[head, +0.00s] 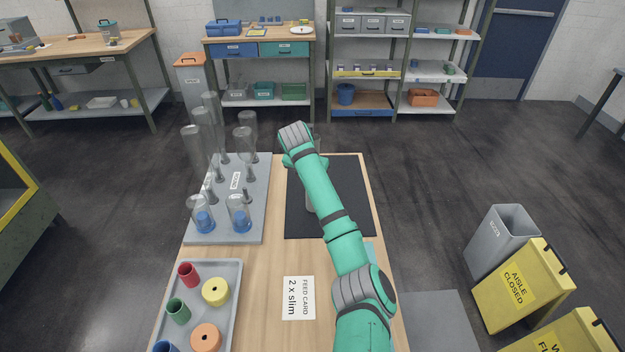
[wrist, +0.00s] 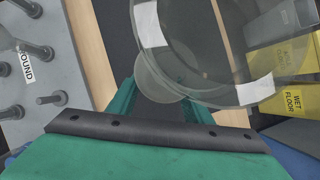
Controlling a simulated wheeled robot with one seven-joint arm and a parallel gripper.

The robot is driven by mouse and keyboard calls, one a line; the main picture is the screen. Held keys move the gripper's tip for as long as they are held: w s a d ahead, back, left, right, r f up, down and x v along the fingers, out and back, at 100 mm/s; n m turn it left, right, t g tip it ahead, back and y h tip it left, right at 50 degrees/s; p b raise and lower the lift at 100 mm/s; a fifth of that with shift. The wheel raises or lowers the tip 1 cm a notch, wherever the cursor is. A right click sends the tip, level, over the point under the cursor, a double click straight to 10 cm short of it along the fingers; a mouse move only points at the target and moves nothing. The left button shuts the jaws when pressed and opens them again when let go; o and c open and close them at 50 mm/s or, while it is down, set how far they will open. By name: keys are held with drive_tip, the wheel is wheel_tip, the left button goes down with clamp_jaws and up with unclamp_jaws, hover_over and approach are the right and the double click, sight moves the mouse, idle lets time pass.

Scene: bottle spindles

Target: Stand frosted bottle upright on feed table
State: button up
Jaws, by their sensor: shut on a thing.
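A clear, see-through bottle (wrist: 205,50) with white patches fills the upper middle of the wrist view, tilted in the picture. My gripper (wrist: 168,88) is shut on it, with its green fingers at the bottle's lower side. In the head view my gripper is mostly hidden behind my wrist, above the far part of the black mat (head: 348,218) on the wooden table (head: 256,262). A pale greyish shape (head: 311,201) shows beside my arm over the mat; I cannot tell if it is the same bottle. Whether the held bottle touches the mat is hidden.
A grey spindle board (head: 250,205) at the table's left bears several clear bottles and bare pegs. A feed card (head: 299,298) reading "2 x slim" and a grey tray (head: 230,318) of coloured cups and rings lie nearer. A grey bin (head: 503,240) and yellow signs (head: 525,287) stand right.

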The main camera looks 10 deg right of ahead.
drive_tip(key=shift+w+a, duration=0.1)
drive_tip(key=shift+a, duration=0.55)
drive_tip(key=shift+d+f, duration=0.15)
drive_tip(key=shift+f, duration=0.1)
drive_tip(key=o, duration=1.6)
drive_tip(key=shift+d, duration=0.1)
drive_tip(key=v, duration=1.1)
drive_tip(key=shift+f, duration=0.1)
